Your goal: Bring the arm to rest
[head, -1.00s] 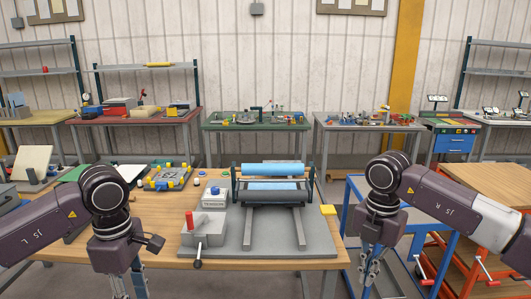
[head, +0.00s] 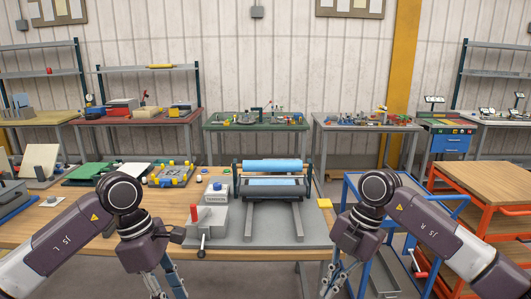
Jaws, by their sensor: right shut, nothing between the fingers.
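My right gripper (head: 332,283) hangs fingers-down at the bottom of the head view, in front of the right end of the wooden bench (head: 110,235). Its fingers are shut with nothing between them. My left gripper (head: 165,285) hangs fingers-down at the bottom, in front of the bench's front edge. Its tips are cut off by the picture edge, so I cannot tell whether it is open or shut.
A blue cart frame (head: 405,258) and an orange cart (head: 475,190) stand at right. More worktables line the wall.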

